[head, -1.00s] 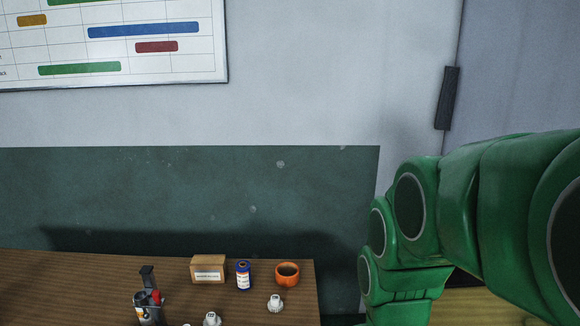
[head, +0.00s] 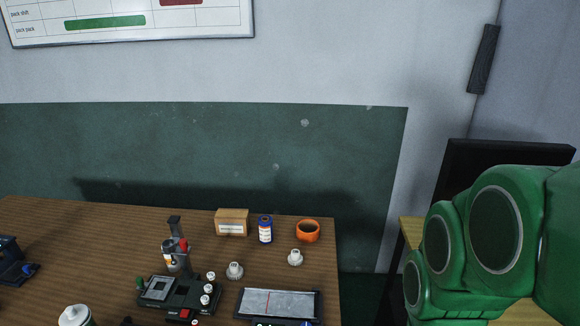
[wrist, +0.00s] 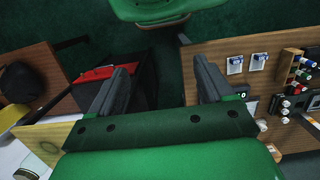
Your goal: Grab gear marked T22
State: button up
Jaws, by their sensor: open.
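Two small white gear-like pieces stand on the brown wooden table (head: 100,240) in the head view. One piece (head: 234,271) is right of a dark device, and the other (head: 295,258) is in front of an orange bowl. Their markings are too small to read, so I cannot tell which is T22. My gripper (wrist: 162,82) shows in the wrist view with its two dark fingers wide apart and nothing between them. It is away from the gear-like pieces. In the head view only my green arm shows at the right.
The table also holds a dark device (head: 180,293), a cardboard box (head: 232,222), a blue canister (head: 265,229), the orange bowl (head: 308,231), a grey tray (head: 278,304) and a white-lidded jar (head: 75,315). A dark panel (head: 470,170) stands at the right.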

jog(key=w+a+n, duration=0.1)
jog(key=w+a, duration=0.1)
jog(key=w, duration=0.6)
jog(key=w+a+n, duration=0.1)
jog(key=w+a, duration=0.2)
jog(key=w, duration=0.4)
jog(key=n+t+y, duration=0.1)
jog(key=n+t, duration=0.2)
jog(key=n, duration=0.4)
send_over(234, 265)
jog(key=f, duration=1.4)
jog(key=d+f, duration=0.1)
jog(key=f, duration=0.7)
jog(key=shift+s, duration=0.3)
jog(key=shift+w+a+f, duration=0.1)
jog(key=shift+a+f, duration=0.1)
jog(key=shift+f, duration=1.1)
jog(key=shift+w+a+f, duration=0.1)
jog(key=shift+a+f, duration=0.05)
jog(key=shift+f, duration=1.1)
jog(key=shift+w+a+f, duration=0.1)
jog(key=shift+a+f, duration=0.1)
jog(key=shift+f, duration=1.1)
jog(key=shift+c, duration=0.5)
jog(key=c, duration=1)
